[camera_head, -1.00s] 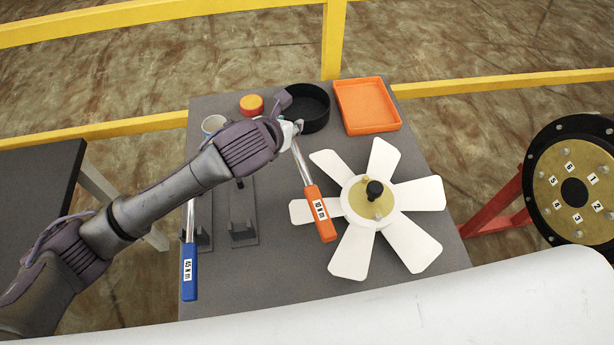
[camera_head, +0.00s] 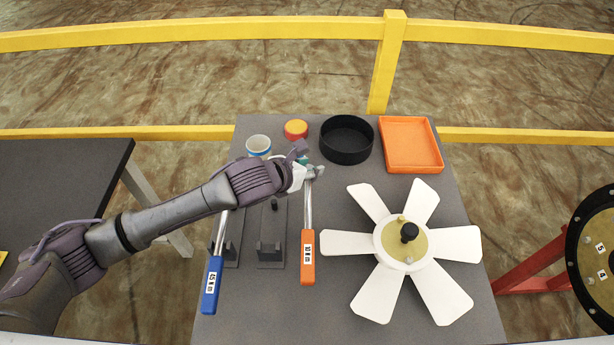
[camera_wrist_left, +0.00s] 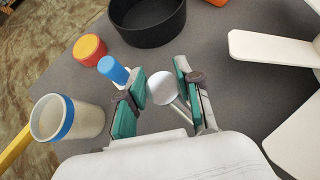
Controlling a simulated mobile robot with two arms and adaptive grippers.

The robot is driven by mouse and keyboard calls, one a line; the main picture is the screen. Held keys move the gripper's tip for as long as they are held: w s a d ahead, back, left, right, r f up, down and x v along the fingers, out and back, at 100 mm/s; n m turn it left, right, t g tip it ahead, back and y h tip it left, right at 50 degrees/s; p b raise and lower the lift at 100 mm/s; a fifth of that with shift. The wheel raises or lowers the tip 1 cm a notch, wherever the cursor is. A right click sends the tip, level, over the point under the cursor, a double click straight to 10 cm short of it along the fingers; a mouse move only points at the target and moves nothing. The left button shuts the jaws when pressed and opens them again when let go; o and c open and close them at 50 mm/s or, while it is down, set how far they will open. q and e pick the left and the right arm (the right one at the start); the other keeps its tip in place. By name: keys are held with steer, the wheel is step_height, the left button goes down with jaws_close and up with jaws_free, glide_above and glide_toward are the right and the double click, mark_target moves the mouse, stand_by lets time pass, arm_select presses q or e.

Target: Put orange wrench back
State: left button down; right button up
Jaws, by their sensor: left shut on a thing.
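The orange-handled wrench (camera_head: 308,258) is held by its head end in my left gripper (camera_head: 308,172). Its shaft runs toward the front of the table, nearly straight down the picture. In the left wrist view, the round metal wrench head (camera_wrist_left: 168,88) shows between the green-padded fingers of the gripper (camera_wrist_left: 160,92). An empty dark holder (camera_head: 271,252) is just left of the orange handle. The blue-handled wrench (camera_head: 212,285) lies at the other holder (camera_head: 232,252), further left; my arm hides its upper part. My right gripper is not in view.
A white fan (camera_head: 445,243) lies close to the right of the wrench. A black round bin (camera_head: 347,140), an orange tray (camera_head: 410,145), a red-orange cap (camera_head: 295,129) and a blue-banded cup (camera_head: 258,145) stand along the back. Yellow rails (camera_head: 200,38) are beyond the table.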

arm_select(q)
steer(key=shift+a+f, duration=0.2)
steer(key=shift+f, duration=1.9)
steer(key=shift+f, duration=0.1)
steer(key=c, duration=0.8)
jaws_free()
steer(key=shift+f, duration=0.1)
steer(key=v, duration=1.2)
steer(key=shift+s, duration=0.15)
